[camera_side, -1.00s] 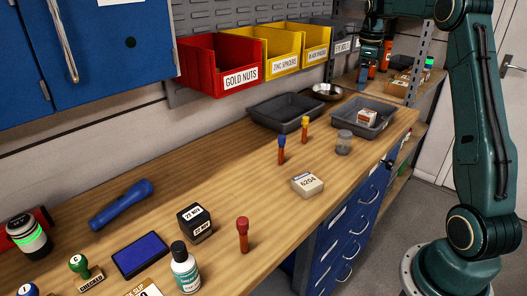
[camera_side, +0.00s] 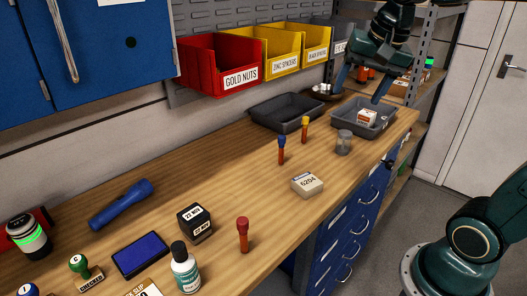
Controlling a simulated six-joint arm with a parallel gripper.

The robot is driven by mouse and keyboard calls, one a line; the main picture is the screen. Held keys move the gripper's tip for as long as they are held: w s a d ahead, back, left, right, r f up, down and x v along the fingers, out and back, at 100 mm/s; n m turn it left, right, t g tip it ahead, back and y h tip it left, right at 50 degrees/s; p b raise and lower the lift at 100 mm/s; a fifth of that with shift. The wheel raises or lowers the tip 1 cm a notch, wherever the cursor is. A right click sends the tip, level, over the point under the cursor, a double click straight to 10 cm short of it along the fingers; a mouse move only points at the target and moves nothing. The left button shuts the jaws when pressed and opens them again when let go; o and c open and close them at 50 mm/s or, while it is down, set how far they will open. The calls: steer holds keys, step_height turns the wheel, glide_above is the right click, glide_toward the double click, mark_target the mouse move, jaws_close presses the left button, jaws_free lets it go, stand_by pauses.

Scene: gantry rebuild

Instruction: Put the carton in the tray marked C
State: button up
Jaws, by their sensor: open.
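A small pale carton marked 6204 (camera_side: 307,184) lies on the wooden bench, right of the middle. Another small box, white and orange (camera_side: 367,117), sits inside the right grey tray (camera_side: 382,127). A second grey tray (camera_side: 287,125) stands to its left and looks empty. I see no letter C on either tray. My gripper (camera_side: 363,90) is open, fingers pointing down, above the back part of the right tray. It is apart from both boxes, and nothing shows between its fingers.
Red and yellow bins (camera_side: 222,65) hang on the wall behind. A bottle (camera_side: 185,268), ink pad (camera_side: 140,255) and flashlight (camera_side: 121,204) occupy the front left. Bench around the 6204 carton is clear.

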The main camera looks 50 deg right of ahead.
steer(key=s+a+f+n+t, duration=0.1)
steer(key=s+a+f+n, duration=0.2)
steer(key=s+n, duration=0.2)
steer(key=s+a+f+n+y, duration=0.1)
steer(key=s+a+f+n, duration=0.2)
steer(key=s+n, duration=0.3)
steer(key=shift+a+t, duration=0.4)
steer(key=shift+a, duration=0.35)
